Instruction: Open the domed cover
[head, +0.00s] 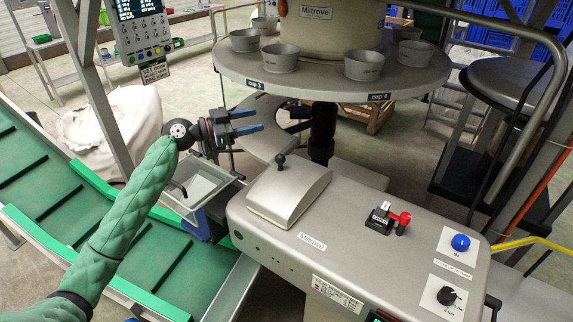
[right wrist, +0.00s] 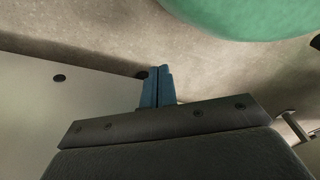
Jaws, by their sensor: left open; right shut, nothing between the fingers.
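The domed cover (head: 289,192) is a curved silver lid on top of the grey machine housing, in the head view. A dark knob (head: 281,159) on a short stem stands at its far end. The cover looks closed, lying down on the housing. My left gripper (head: 253,121) has blue fingers, is open and empty, and hangs up and to the left of the knob, apart from it. My right gripper (right wrist: 157,88) shows only in the right wrist view; its blue fingers are together with nothing between them.
The machine housing (head: 270,238) also carries a red-handled switch (head: 403,222), a blue knob (head: 460,242) and a black dial (head: 446,295). A round table with metal cups (head: 363,62) stands behind. A green conveyor (head: 40,170) runs at left. A clear-sided bin (head: 200,184) sits beside the housing.

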